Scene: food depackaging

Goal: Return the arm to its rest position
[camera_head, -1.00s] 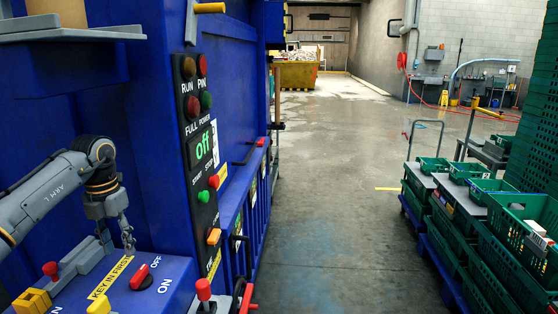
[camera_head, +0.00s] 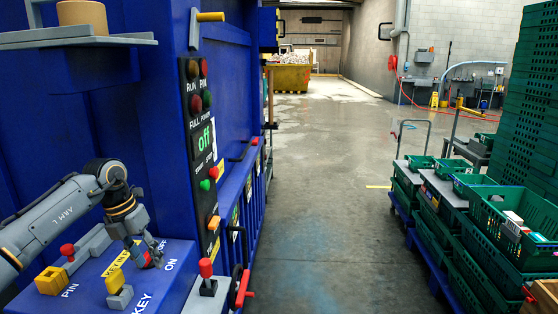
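My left arm (camera_head: 60,215) comes in from the left over the blue control panel. My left gripper (camera_head: 146,252) points down at the panel, right over the red rotary switch (camera_head: 149,261) beside the OFF and ON labels. Its fingers hide part of the switch. I cannot tell whether they touch or grip it. My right gripper is not in view.
The panel also carries a red knob (camera_head: 67,250), a yellow block (camera_head: 51,281) and a red-topped lever (camera_head: 206,268). Green crates (camera_head: 514,222) line the right. The floor between (camera_head: 320,200) is clear.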

